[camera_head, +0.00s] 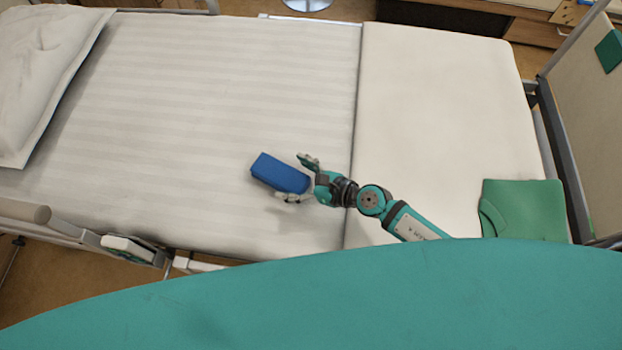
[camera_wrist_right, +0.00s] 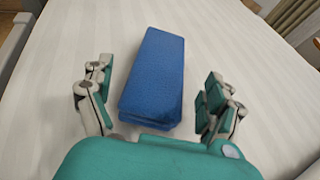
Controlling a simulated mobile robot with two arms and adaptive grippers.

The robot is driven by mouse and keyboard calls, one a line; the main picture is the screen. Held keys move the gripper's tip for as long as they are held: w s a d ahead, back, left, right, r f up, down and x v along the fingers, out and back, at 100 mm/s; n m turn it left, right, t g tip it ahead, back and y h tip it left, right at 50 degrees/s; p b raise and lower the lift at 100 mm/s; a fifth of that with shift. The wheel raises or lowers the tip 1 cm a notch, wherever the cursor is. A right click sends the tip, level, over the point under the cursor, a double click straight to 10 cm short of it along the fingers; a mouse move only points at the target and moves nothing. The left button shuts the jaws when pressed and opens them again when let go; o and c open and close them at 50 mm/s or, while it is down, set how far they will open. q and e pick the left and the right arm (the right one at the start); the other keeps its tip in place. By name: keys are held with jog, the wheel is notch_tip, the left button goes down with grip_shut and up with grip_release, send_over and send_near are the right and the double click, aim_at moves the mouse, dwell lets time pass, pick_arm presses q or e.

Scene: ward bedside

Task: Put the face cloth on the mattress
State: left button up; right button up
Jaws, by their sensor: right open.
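The blue folded face cloth (camera_head: 280,173) lies on the striped part of the mattress (camera_head: 200,110) in the head view. It also shows in the right wrist view (camera_wrist_right: 155,80), between and ahead of the fingers. My right gripper (camera_head: 300,179) is open, with one finger on each side of the cloth's near end. In the right wrist view the fingers of my right gripper (camera_wrist_right: 155,98) stand apart from the cloth, with gaps on both sides. My left gripper is not in view.
A white pillow (camera_head: 45,75) lies at the left end of the bed. A green folded cloth (camera_head: 525,210) lies at the right end on the smooth cover (camera_head: 440,110). A bed rail (camera_head: 60,228) runs along the near left edge. The mattress around the blue cloth is clear.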

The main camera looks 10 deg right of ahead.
jog(key=b+v, duration=0.1)
jog(key=v, duration=1)
jog(key=shift+f, duration=0.1)
jog(key=shift+s+d+r, duration=0.25)
jog(key=shift+d, duration=0.05)
